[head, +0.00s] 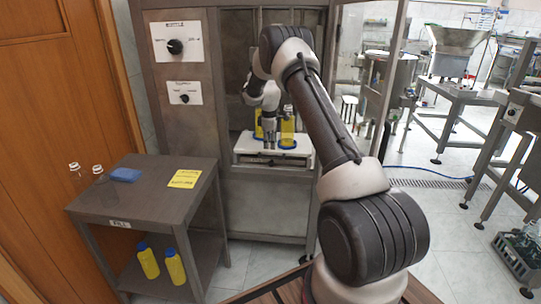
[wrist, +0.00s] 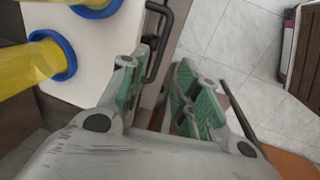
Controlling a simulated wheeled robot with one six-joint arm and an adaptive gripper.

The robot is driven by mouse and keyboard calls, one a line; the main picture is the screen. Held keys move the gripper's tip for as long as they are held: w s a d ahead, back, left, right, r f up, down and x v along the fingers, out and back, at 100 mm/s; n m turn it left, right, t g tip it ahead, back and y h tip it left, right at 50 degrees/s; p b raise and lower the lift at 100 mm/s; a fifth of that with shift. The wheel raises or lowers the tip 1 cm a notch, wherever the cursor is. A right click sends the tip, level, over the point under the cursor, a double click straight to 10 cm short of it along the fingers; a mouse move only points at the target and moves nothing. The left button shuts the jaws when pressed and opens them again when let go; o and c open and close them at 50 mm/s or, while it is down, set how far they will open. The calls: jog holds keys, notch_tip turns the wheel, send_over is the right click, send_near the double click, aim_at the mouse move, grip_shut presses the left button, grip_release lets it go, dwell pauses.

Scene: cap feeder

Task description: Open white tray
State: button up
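The white tray (head: 245,150) sits at the cabinet's opening in the head view, and its white top (wrist: 118,32) fills the upper left of the wrist view. Yellow bottles (head: 287,128) stand on it in blue ring holders (head: 287,143); they also show in the wrist view (wrist: 25,65). A black bar handle (wrist: 166,45) runs along the tray's front edge. My gripper (wrist: 160,78) is open, with its green-padded fingers apart and nothing between them. The handle lies just beyond the fingertips, close to the left finger; I cannot tell whether they touch.
A grey side table (head: 135,192) stands left of the cabinet, with clear bottles, a blue item (head: 126,174) and a yellow note (head: 185,179) on top. Yellow bottles (head: 148,262) stand on its lower shelf. Tiled floor (head: 265,265) is clear before the cabinet.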

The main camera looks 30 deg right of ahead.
aim_at(270, 158)
jog(key=f, duration=0.5)
jog(key=w+f, duration=0.1)
jog(key=f, duration=0.1)
jog(key=shift+d+f, duration=0.15)
jog(key=shift+d, duration=0.25)
grip_shut()
